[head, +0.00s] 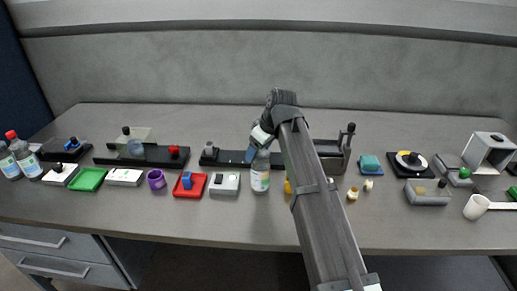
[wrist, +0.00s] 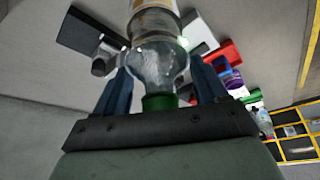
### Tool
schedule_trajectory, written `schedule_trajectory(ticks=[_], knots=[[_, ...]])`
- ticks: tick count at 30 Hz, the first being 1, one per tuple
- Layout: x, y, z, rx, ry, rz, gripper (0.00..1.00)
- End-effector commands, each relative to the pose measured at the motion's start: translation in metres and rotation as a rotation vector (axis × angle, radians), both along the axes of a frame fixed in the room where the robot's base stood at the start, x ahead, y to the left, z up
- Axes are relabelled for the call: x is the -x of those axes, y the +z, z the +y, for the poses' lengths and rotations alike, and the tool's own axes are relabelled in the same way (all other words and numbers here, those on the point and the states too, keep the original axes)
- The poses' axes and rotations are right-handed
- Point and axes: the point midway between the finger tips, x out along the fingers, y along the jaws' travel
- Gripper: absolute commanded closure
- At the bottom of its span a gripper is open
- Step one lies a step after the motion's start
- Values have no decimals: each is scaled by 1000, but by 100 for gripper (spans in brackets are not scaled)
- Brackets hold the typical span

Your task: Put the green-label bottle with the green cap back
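A clear bottle with a white label that has greenish-yellow print (head: 260,178) stands upright near the middle of the table in the head view. My gripper (head: 258,146) is at its top, pointing down. In the wrist view the bottle (wrist: 158,66) sits between my two blue fingers (wrist: 160,84), which appear to press on its shoulder from both sides. Its green cap (wrist: 160,101) lies between the fingers, close to the palm. I cannot tell whether the bottle's base touches the table.
Two more bottles (head: 25,160), one red-capped, stand at the far left. A grey-white box (head: 224,184) and a red tray (head: 190,185) with a blue block are left of the held bottle. A black rail fixture (head: 232,158) lies behind it. Small pale pieces (head: 353,193) lie right of my arm.

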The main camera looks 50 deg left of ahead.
Motion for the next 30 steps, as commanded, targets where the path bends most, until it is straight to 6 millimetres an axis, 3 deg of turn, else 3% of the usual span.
schedule_trajectory(ticks=[6,17,30], knots=[[0,0,0,0,0,0,7],[0,6,-1,-1,0,-1,7],[-6,73,-28,-1,-1,-2,7]])
